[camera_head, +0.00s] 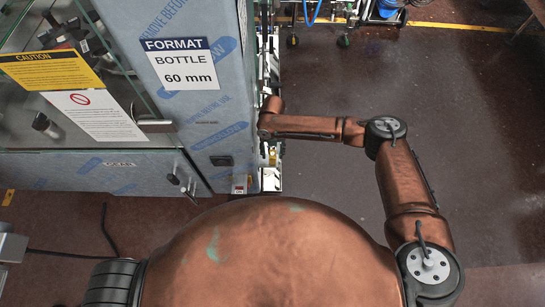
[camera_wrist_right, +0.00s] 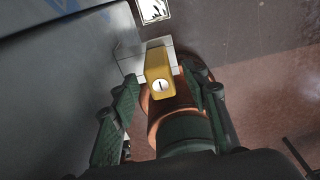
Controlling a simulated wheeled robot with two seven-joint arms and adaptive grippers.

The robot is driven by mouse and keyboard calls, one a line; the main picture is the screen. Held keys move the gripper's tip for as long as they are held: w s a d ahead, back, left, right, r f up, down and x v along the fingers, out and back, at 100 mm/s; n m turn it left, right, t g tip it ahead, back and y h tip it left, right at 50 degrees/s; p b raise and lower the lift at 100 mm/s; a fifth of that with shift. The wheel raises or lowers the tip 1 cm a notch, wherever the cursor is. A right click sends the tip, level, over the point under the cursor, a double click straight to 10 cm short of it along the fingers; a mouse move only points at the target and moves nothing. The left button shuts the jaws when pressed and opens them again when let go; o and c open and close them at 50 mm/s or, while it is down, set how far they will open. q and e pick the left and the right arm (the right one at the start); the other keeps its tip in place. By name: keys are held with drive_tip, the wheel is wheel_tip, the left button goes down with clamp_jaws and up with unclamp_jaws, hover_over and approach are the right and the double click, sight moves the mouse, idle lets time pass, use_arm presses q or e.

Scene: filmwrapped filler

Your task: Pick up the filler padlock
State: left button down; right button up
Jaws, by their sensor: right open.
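The padlock (camera_wrist_right: 159,68) is a yellow block with a round silver keyhole face, in the upper middle of the right wrist view. It sits against a pale metal bracket beside a grey panel. My right gripper (camera_wrist_right: 162,78) is open, with one dark green finger on each side of the padlock. I cannot tell whether either finger touches it. In the head view my right arm reaches to the right edge of the machine, and its gripper is mostly hidden there. I cannot make out the padlock surely in that view. My left gripper is not in view.
The filler cabinet (camera_head: 205,100), covered in blue-printed film, fills the upper left with glass panels and a format sign (camera_head: 181,63). A caution sign (camera_head: 50,69) is on the glass. A wheeled stand (camera_head: 345,15) is at the back. The floor (camera_head: 470,110) at right is clear.

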drive_tip(key=shift+s+f, duration=0.1)
drive_tip(key=shift+f, duration=0.75)
clamp_jaws()
